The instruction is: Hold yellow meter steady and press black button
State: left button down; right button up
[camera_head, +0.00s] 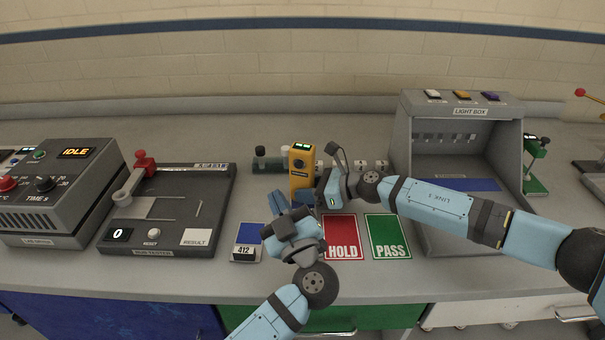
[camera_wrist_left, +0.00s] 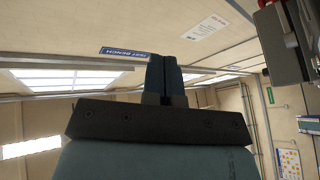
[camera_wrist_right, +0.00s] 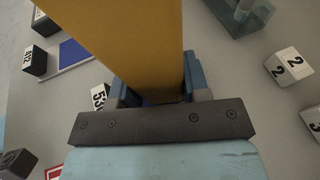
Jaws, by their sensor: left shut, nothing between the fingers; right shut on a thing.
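The yellow meter (camera_head: 302,180) stands upright at the middle of the bench, with a lit green display on top and a dark round button (camera_head: 299,164) on its front. My right gripper (camera_head: 317,192) is shut on the meter low down, from the right. In the right wrist view the meter's yellow body (camera_wrist_right: 130,40) fills the space between the fingers. My left gripper (camera_head: 278,202) is shut and empty, in front of the meter and a little to its left, fingers pointing up. In the left wrist view its fingers (camera_wrist_left: 164,75) are together, with no meter in sight.
A red HOLD card (camera_head: 343,240) and a green PASS card (camera_head: 388,237) lie in front of the meter. A block marked 412 (camera_head: 244,252) is beside my left gripper. A rub tester (camera_head: 170,215) stands left, a light box (camera_head: 460,150) right.

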aim_at(295, 168)
pick_arm(q)
jog(key=shift+g, duration=0.3)
jog(key=shift+w+d+f, duration=0.1)
jog(key=shift+w+d, duration=0.35)
jog(key=shift+w, duration=0.95)
jog(key=shift+w+d+f, duration=0.1)
jog(key=shift+w+d, duration=0.4)
jog(key=shift+w, duration=0.95)
jog(key=shift+w+d, duration=0.45)
jog(key=shift+w, duration=0.95)
jog(key=shift+w, duration=0.15)
jog(key=shift+w, duration=0.35)
jog(key=shift+w, duration=0.75)
jog(key=shift+s, duration=0.1)
jog(key=shift+s+a+r, duration=0.1)
jog(key=shift+s+a, duration=0.45)
jog(key=shift+s, duration=0.25)
